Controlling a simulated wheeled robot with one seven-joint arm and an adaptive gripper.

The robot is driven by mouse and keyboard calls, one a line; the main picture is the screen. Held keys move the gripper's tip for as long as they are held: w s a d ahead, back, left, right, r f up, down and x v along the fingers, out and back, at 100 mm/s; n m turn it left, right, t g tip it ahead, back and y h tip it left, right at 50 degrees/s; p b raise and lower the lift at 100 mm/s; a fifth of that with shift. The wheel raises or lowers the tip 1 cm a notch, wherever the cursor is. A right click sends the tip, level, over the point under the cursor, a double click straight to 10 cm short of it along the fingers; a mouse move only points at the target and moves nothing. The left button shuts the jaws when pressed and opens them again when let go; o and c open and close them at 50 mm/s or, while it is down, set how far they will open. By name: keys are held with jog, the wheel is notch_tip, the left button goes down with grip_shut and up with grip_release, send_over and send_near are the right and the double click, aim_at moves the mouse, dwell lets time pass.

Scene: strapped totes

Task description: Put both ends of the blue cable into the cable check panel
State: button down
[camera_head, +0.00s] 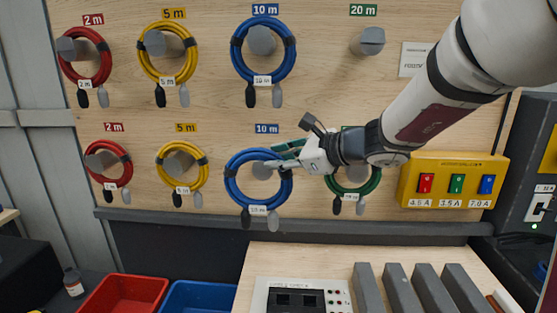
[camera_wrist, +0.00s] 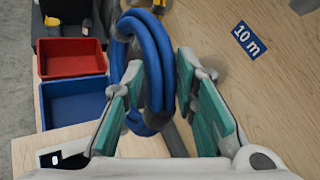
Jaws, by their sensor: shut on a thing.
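A coiled blue cable (camera_head: 232,191) hangs at the lower 10 m peg on the wooden board. Its dark end and grey end hang below a white tag. My gripper (camera_head: 277,158) reaches in from the right at the top of this coil. In the wrist view, the green-padded fingers of my gripper (camera_wrist: 160,75) are on either side of the blue coil (camera_wrist: 155,45), shut on it. The fingers hide part of the coil. A second blue coil (camera_head: 238,62) hangs on the upper 10 m peg. The apparent cable check panel (camera_head: 262,293), pale with dark openings, lies on the bench, partly cut off.
Red coils (camera_head: 66,70), yellow coils (camera_head: 145,67) and a green coil (camera_head: 373,186) hang nearby. A yellow switch box (camera_head: 450,168) is at right. Red (camera_head: 128,292) and blue (camera_head: 205,297) bins stand low left. Several grey blocks (camera_head: 400,288) stand on the bench (camera_head: 262,256).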

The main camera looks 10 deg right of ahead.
jog(key=w+d+b, duration=0.3)
jog(key=w+d, duration=0.1)
jog(key=w, duration=0.8)
jog(key=shift+w+f, duration=0.15)
jog(key=shift+f, duration=0.2)
dwell(4.7)
